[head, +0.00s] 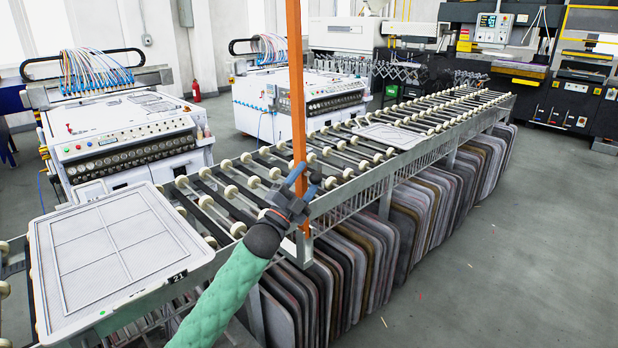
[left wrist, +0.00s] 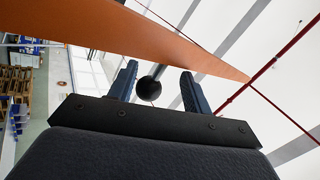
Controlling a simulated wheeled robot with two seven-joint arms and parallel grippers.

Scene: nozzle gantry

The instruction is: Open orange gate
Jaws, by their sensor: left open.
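The orange gate shows in the head view as a tall, narrow upright bar (head: 296,80) in front of the roller conveyor. In the left wrist view it is a broad orange band (left wrist: 150,37) running across beyond the fingers. My left gripper (head: 304,179) is at the bar's lower part and covers a bit of it. In the left wrist view the gripper (left wrist: 159,72) is open, its two fingers apart. A black ball (left wrist: 149,88) shows between the fingers; whether it is fixed to the gate is unclear. Contact cannot be told. My right gripper is out of view.
The roller conveyor (head: 400,131) runs from near left to far right, with panels hanging below. A framed white board numbered 21 (head: 110,250) lies on its near end. White machines (head: 125,145) stand behind. The floor (head: 500,260) at right is open.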

